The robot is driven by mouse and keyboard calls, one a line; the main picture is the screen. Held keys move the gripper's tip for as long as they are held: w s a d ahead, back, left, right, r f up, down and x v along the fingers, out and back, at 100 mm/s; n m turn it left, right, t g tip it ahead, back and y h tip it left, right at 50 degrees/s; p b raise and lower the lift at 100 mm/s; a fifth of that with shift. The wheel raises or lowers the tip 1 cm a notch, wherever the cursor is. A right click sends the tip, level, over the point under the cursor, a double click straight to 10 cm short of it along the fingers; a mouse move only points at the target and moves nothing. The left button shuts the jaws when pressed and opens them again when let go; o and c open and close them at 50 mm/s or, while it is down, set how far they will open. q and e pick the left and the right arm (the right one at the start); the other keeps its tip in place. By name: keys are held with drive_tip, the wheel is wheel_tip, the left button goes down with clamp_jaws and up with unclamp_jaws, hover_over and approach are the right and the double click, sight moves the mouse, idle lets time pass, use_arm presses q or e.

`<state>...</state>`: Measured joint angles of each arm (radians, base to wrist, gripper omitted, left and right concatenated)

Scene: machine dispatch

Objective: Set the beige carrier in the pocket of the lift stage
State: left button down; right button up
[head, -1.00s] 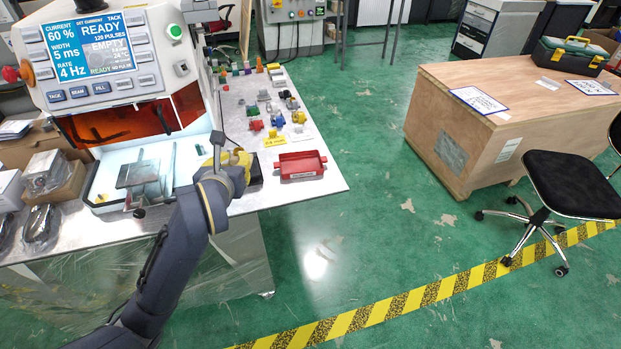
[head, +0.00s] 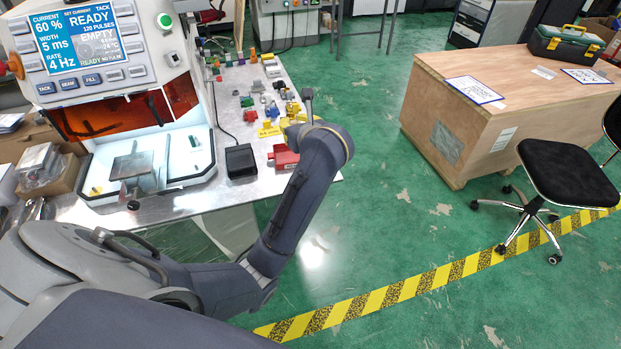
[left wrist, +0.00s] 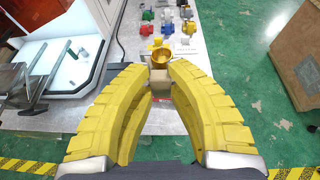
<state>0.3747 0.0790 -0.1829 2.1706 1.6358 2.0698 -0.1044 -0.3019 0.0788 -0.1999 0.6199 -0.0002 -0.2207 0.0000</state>
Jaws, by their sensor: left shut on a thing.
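My left gripper (head: 298,124) is over the right part of the table, mostly hidden behind its own arm in the head view. In the left wrist view its yellow fingers (left wrist: 159,84) are closed on a small beige block, the beige carrier (left wrist: 160,77). A brass-coloured cup (left wrist: 162,58) shows just beyond the block; I cannot tell whether it is joined to it. The lift stage (head: 133,166) is a grey metal plate inside the white open chamber of the machine, left of the gripper. Its pocket is too small to make out. My right gripper is not in view.
A black box with a cable (head: 240,160) stands between the machine and the gripper. A red tray (head: 283,158) is partly hidden by my arm. Several coloured fixtures (left wrist: 166,18) stand farther back. The machine's orange shield (head: 112,116) hangs above the chamber opening.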

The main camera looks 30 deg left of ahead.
use_arm(q)
wheel_tip(320, 180, down, 20)
drive_tip(key=shift+s+a+r, duration=0.1)
drive_tip(key=shift+a, duration=0.05)
idle(0.6)
drive_tip(key=c, duration=1.3)
unclamp_jaws()
drive_tip(key=shift+f, duration=0.2)
